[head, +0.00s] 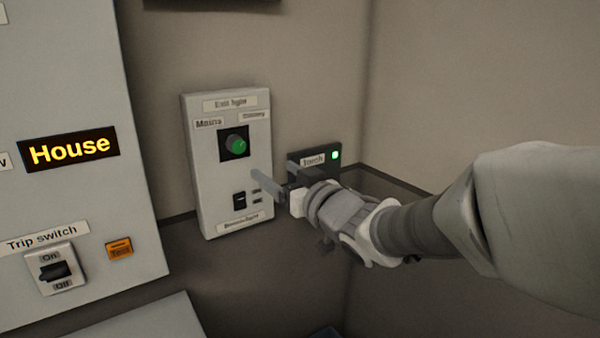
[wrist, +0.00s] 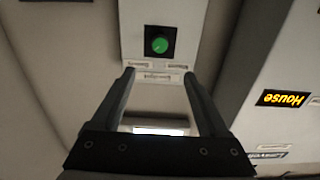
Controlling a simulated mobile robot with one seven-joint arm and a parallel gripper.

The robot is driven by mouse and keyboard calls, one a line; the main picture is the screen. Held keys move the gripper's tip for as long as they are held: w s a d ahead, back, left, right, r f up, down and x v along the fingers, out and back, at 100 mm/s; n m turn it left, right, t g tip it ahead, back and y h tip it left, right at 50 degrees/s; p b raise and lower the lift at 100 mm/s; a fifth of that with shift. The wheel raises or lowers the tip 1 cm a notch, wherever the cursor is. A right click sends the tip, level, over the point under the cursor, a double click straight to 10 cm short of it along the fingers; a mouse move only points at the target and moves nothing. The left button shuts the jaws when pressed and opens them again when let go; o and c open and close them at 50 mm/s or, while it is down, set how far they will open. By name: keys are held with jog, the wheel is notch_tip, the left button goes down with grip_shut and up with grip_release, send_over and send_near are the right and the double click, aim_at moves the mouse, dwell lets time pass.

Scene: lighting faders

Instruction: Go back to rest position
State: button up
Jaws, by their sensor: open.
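My gripper (head: 272,175) is at the end of my arm, which reaches in from the right in the head view. It is open and empty, close to the lower right side of the exit sign panel (head: 201,165). In the wrist view my gripper (wrist: 163,82) shows two spread fingers with nothing between them that they hold. The panel's green knob (head: 237,146) is clear of the fingers; it also shows in the wrist view (wrist: 159,45). A small dark switch (head: 239,201) sits low on the panel, left of the fingers.
A dark torch box (head: 321,157) with a lit green lamp is right behind my gripper. A large panel with a lit House sign (head: 70,149), a trip switch (head: 55,271) and an orange Test button (head: 119,248) stands at left. The right wall (head: 480,70) is bare.

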jog(key=s+d+f+m+g+h+p, duration=0.1)
jog(key=s+d+m+h, duration=0.3)
jog(key=d, duration=0.4)
jog(key=s+d+f+m+g+h+p, duration=0.1)
jog(key=s+d+h, duration=0.2)
jog(key=d+h, duration=0.45)
jog(key=s+d+f+m+g+p, duration=0.1)
jog(key=s+d+f+g, duration=0.1)
jog(key=s, duration=0.7)
jog(key=s+d+f+m+g+p, duration=0.1)
jog(key=s+d+f+g, duration=0.2)
jog(key=s, duration=0.6)
jog(key=shift+d+f+g+y, duration=0.2)
jog(key=shift+g+y, duration=0.15)
jog(key=shift+g, duration=0.55)
